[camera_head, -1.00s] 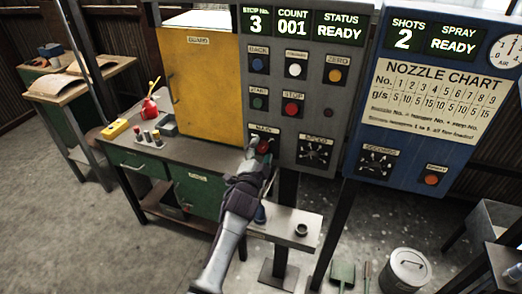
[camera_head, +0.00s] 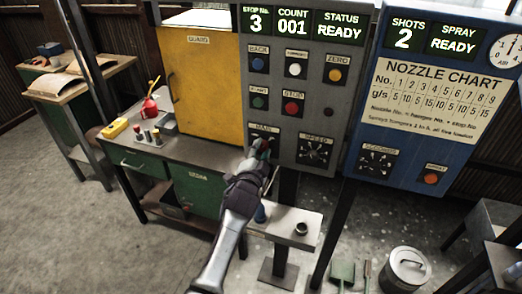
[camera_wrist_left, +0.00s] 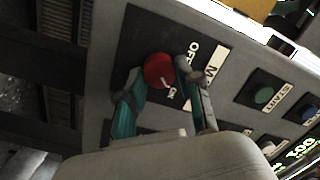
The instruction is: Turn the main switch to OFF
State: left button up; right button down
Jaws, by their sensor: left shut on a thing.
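The main switch is a red round knob (camera_wrist_left: 158,68) on a dark plate with OFF and ON lettering, on the grey control panel. A white mark on the knob is on the side towards ON. My left gripper (camera_wrist_left: 162,78) has its two teal-padded fingers on either side of the knob, shut on it. In the head view, my left gripper (camera_head: 259,152) reaches up to the MAIN plate (camera_head: 264,130) at the panel's lower left and hides most of the knob. My right gripper is in neither view.
Above the switch are the green start button (camera_head: 259,102) and red stop button (camera_head: 292,108). The speed dial (camera_head: 315,150) is to its right. A yellow guard door (camera_head: 203,90) stands left of the panel. A small grey shelf (camera_head: 290,226) is below.

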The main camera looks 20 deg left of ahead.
pick_arm(q)
jog(key=n+p, duration=0.1)
jog(key=n, duration=0.3)
jog(key=shift+r+n+g+p, duration=0.1)
jog(key=shift+n+g+p, duration=0.2)
jog(key=shift+n, duration=0.1)
jog(key=n+p, duration=0.1)
jog(key=n, duration=0.3)
jog(key=shift+a, duration=0.1)
jog(key=n+h+p, duration=0.1)
jog(key=n, duration=0.2)
jog(key=shift+n, duration=0.3)
jog(key=shift+a+n+g+h, duration=0.1)
jog(key=shift+n+g+h, duration=0.2)
jog(key=shift+n, duration=1.6)
jog(key=o, duration=1.2)
jog(key=shift+c, duration=0.2)
